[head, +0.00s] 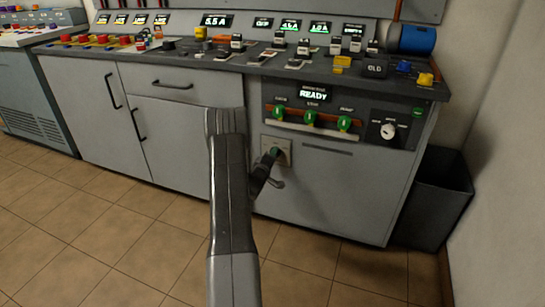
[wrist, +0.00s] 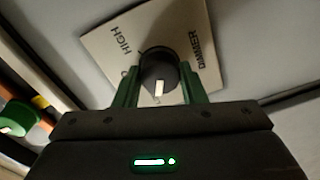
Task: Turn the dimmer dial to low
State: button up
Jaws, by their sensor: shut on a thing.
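The dimmer dial (wrist: 157,68) is a dark round knob with a white pointer mark, on a pale plate (wrist: 207,62) marked HIGH and DIMMER. In the wrist view the pointer faces down toward my gripper body, away from the HIGH label at upper left. In the head view the plate (head: 286,147) is on the grey cabinet front, and my gripper (head: 274,154) covers the knob.
Green-handled levers (head: 310,118) sit just above the plate under a READY display (head: 314,95). Another knob (head: 388,131) is to the right. A dark bin (head: 436,200) stands by the right wall. The tiled floor (head: 110,225) in front is clear.

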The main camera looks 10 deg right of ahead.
jog(key=o, duration=1)
jog(key=p+v, duration=0.3)
jog(key=v, duration=1)
jog(key=shift+s+a, duration=0.3)
jog(key=b+x, duration=0.3)
jog(key=x, duration=1.1)
jog(key=shift+s, duration=0.15)
